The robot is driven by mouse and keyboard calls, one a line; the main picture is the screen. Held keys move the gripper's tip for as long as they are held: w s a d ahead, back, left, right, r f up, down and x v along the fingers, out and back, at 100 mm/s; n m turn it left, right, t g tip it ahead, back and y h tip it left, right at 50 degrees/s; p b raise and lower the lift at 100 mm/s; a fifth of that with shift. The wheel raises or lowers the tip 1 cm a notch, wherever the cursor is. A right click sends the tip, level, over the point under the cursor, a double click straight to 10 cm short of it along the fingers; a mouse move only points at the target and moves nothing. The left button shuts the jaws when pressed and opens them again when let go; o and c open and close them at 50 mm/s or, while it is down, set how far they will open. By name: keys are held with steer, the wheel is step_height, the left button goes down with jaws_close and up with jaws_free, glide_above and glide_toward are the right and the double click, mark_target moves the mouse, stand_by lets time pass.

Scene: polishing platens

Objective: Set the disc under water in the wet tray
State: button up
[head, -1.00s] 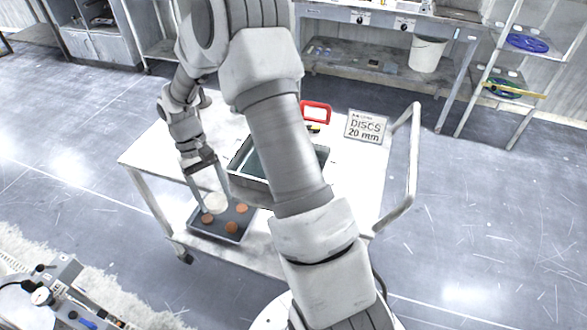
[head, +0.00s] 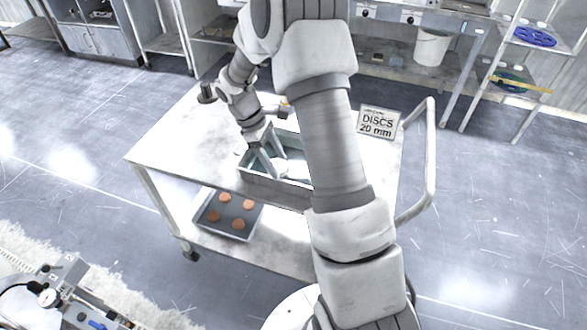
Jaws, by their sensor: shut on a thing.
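The wet tray (head: 270,187) is a grey open box on the white cart top, partly hidden behind my arm. My gripper (head: 273,166) reaches down inside its walls at the left part. It is shut on a pale round disc (head: 281,168), which sits low between the fingertips. I cannot tell whether the disc touches the tray floor or is below the water surface.
A dark shallow tray (head: 214,230) with several copper-coloured discs lies on the cart's lower level. A "DISCS 20 mm" sign (head: 377,122) stands at the cart's back right. A black cylinder (head: 207,94) stands at the cart top's back left edge.

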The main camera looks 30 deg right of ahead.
steer(key=w+d+r+n+t+b, duration=0.1)
steer(key=w+d+n+t, duration=0.3)
steer(key=d+n, duration=0.8)
steer(key=n+t+b, duration=0.3)
steer(key=n+b, duration=0.1)
steer(key=n, duration=0.3)
glide_toward(273, 156)
steer(key=shift+d+f+y, duration=0.15)
steer(key=shift+d+f, duration=0.1)
steer(key=shift+d, duration=0.2)
steer(key=shift+d+f+y, duration=0.15)
steer(key=shift+d+f, duration=0.1)
steer(key=shift+d, duration=0.2)
steer(key=shift+f+b, duration=0.35)
steer(key=shift+f, duration=1.65)
steer(key=shift+f, duration=0.1)
steer(key=o, duration=1.4)
steer(key=shift+o, duration=0.2)
